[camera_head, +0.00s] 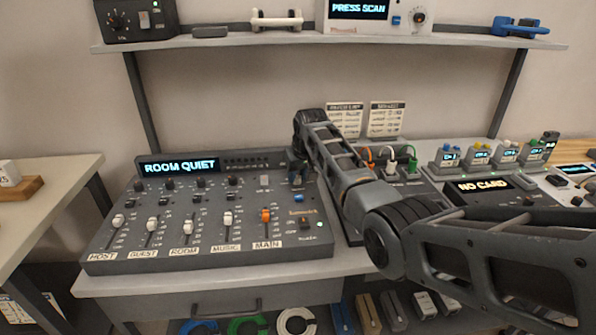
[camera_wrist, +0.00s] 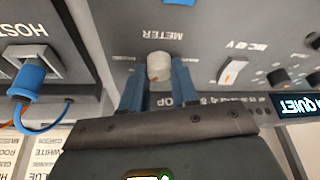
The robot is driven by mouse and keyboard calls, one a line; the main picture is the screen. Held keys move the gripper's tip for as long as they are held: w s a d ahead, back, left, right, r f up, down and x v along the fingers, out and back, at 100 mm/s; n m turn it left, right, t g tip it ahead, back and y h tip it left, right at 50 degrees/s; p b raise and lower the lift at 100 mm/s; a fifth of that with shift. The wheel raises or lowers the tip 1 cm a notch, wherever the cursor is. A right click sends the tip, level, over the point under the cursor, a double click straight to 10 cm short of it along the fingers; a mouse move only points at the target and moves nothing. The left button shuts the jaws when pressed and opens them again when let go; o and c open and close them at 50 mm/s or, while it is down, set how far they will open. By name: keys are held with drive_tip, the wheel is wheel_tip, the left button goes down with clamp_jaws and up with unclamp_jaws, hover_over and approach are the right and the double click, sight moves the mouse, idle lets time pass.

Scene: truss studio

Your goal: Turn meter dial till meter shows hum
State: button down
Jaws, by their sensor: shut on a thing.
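The meter dial (camera_wrist: 159,66) is a small pale round knob beside the upside-down word METER on the grey panel in the wrist view. My gripper (camera_wrist: 159,82) has its two blue fingers on either side of the dial, shut on it. In the head view my gripper (camera_head: 298,176) is at the back right of the mixing console (camera_head: 210,255), and the dial is hidden there. The console's meter display (camera_head: 180,167) reads ROOM QUIET. Part of it, reading QUIET, shows in the wrist view (camera_wrist: 298,107).
The console's faders stand in front, with the orange MAIN fader (camera_head: 265,216) nearest my gripper. A white rocker switch (camera_wrist: 233,72) sits beside the dial. A blue plug (camera_wrist: 28,80) with cables is at the wrist view's left. A shelf (camera_head: 300,42) spans above.

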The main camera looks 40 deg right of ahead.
drive_tip(key=shift+m+h, duration=0.3)
drive_tip(key=shift+m, duration=0.3)
drive_tip(key=c, duration=0.8)
unclamp_jaws()
drive_tip(key=shift+c, duration=0.2)
drive_tip(key=v, duration=0.7)
drive_tip(key=shift+s+r, duration=0.15)
drive_tip(key=shift+r, duration=0.2)
